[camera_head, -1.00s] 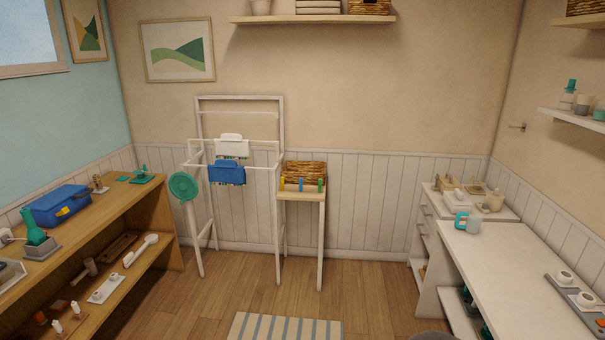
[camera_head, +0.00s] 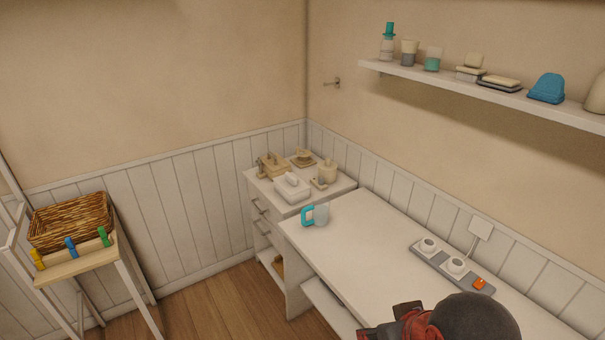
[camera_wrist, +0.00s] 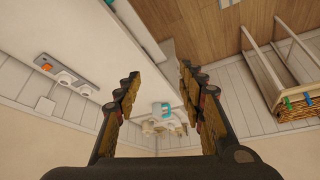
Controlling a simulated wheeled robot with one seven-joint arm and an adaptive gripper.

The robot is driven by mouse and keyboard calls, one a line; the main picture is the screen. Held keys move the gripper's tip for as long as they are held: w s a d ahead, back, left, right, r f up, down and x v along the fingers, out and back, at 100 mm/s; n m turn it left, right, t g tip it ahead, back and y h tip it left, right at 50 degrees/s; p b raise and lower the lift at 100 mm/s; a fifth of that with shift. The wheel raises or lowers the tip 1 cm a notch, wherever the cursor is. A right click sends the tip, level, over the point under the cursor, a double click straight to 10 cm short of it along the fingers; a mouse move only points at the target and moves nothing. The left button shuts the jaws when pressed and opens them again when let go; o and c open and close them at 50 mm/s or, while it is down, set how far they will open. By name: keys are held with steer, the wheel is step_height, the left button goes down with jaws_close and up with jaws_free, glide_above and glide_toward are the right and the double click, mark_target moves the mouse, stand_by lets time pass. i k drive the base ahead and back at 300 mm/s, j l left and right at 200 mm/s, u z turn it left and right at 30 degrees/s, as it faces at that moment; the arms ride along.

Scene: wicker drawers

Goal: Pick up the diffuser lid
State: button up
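I cannot tell for sure which thing is the diffuser lid. Several small items on the wall shelf could include it: a bottle with a teal top (camera_head: 388,45), a blue rounded piece (camera_head: 547,89) and a beige rounded piece (camera_head: 597,95) cut off by the right edge. Several beige and white pieces also stand on the small drawer cabinet, among them a white lidded box (camera_head: 291,188). My gripper (camera_wrist: 159,76) is open and empty in the wrist view. Its fingers are wide apart, with the cabinet items and mug far beyond them.
A white table (camera_head: 365,236) runs along the right wall, bearing a teal-handled mug (camera_head: 320,214) and a power strip (camera_head: 452,264). The wall shelf (camera_head: 470,92) hangs above it. A wicker basket (camera_head: 72,222) sits on a small stand at left. Wooden floor (camera_head: 215,308) lies open between.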

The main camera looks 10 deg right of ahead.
mark_target(326, 165)
steer(key=i+l+z, duration=0.15)
steer(key=i, duration=0.2)
steer(key=i+j, duration=0.5)
steer(key=i, duration=0.2)
steer(key=i+j, duration=0.55)
steer(key=i, duration=0.15)
steer(key=i+j, duration=0.5)
steer(key=i, duration=0.15)
